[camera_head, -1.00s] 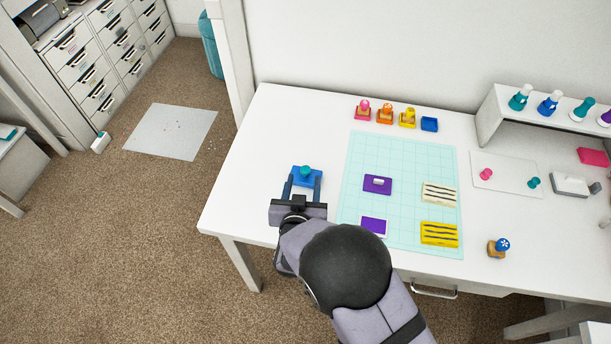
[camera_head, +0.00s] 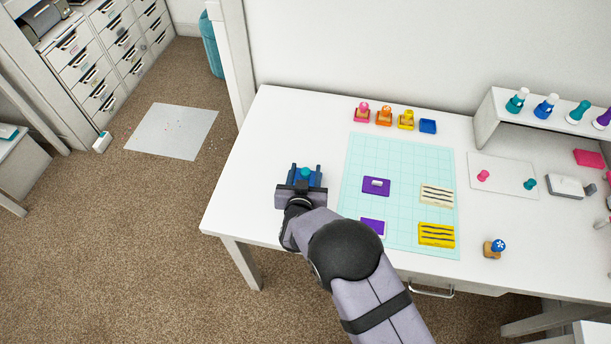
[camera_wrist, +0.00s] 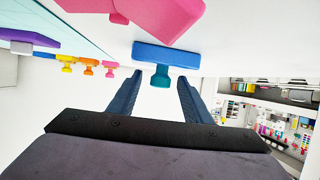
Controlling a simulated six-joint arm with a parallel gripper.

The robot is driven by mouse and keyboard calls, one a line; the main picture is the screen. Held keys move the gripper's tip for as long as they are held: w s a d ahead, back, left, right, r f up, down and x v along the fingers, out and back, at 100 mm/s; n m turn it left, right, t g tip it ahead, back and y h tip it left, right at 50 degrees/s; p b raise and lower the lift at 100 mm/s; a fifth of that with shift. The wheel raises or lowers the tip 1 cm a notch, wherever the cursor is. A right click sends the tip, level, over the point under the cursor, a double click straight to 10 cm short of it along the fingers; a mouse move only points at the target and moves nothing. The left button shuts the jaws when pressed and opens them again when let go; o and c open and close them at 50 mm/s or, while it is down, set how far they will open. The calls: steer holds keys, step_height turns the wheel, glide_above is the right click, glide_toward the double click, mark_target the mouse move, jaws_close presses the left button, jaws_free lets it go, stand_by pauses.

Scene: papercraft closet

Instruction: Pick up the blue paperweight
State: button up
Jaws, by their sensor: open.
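The blue paperweight (camera_head: 305,174), a blue base with a teal knob, stands at the left part of the white desk. It also shows in the wrist view (camera_wrist: 165,55), just beyond my fingertips. My gripper (camera_head: 306,168) is open, with one finger on each side of the knob in the head view. In the wrist view my gripper (camera_wrist: 160,77) has its fingers apart, with the teal knob between their tips. I cannot tell whether a finger touches it. My wrist hides part of the base in the head view.
A pink object (camera_wrist: 165,14) is close by in the wrist view. A teal grid mat (camera_head: 408,165) with purple and yellow pieces lies to the right. Several small coloured pieces stand behind it. The desk (camera_head: 262,140) is clear behind the paperweight.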

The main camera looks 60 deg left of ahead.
mark_target(306, 171)
steer(key=shift+w+a+f, duration=0.1)
steer(key=shift+w+a, duration=0.05)
steer(key=shift+a, duration=0.05)
jaws_close()
steer(key=shift+r, duration=0.25)
steer(key=shift+r+b, duration=0.85)
steer(key=shift+r, duration=3.95)
